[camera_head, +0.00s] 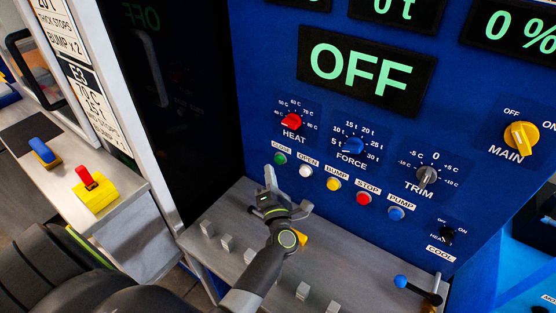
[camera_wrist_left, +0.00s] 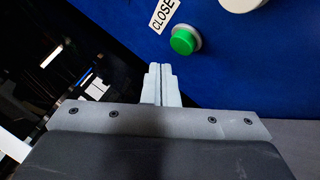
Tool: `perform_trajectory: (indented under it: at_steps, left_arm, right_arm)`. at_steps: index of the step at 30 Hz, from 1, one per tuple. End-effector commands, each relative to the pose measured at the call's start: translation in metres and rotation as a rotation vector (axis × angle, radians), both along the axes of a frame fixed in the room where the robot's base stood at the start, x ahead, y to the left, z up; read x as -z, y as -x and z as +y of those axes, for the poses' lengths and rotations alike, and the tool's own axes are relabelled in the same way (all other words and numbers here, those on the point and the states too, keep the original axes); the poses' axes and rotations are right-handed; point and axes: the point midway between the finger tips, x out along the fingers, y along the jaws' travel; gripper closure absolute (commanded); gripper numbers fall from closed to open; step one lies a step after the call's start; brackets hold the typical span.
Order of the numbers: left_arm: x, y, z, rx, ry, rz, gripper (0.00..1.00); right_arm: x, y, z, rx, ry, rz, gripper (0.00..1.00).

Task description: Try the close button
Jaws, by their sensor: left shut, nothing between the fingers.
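The green close button (camera_head: 280,158) is at the left end of a row on the blue panel, under its CLOSE label (camera_head: 282,147). In the left wrist view the button (camera_wrist_left: 185,41) stands out from the panel, above and a little right of my fingertips. My left gripper (camera_head: 270,172) is shut and empty, with its fingertips just below the button in the head view. In the left wrist view its fingers (camera_wrist_left: 161,72) are together, and a gap shows between them and the button. The display (camera_head: 365,68) reads OFF. My right gripper is not in view.
White OPEN (camera_head: 306,171), yellow BUMP (camera_head: 333,184), red STOP (camera_head: 364,198) and blue PUMP (camera_head: 396,213) buttons continue the row rightward. Knobs sit above, including red HEAT (camera_head: 292,121) and yellow MAIN (camera_head: 521,138). A grey ledge (camera_head: 215,215) with several small blocks lies below.

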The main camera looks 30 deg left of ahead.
Motion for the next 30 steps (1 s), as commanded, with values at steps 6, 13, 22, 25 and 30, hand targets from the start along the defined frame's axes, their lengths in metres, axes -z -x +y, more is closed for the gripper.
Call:
perform_trajectory:
  at_steps: [6,13,22,25,30]
  left_arm:
    - [-0.001,0.023,0.002,-0.002,0.000,0.001,1.00]
    - [0.000,0.037,0.003,-0.001,0.000,0.000,1.00]
    - [0.000,0.037,0.003,0.000,0.000,0.000,1.00]
    - [0.000,0.037,0.003,0.000,0.000,0.000,1.00]
    - [0.000,0.037,0.003,-0.001,0.000,-0.001,1.00]
  right_arm:
    - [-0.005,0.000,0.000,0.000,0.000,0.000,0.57]
    - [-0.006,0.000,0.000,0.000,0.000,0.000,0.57]
    - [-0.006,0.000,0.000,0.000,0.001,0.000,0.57]
    - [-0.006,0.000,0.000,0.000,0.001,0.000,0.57]
    - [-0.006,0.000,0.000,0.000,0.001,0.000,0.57]
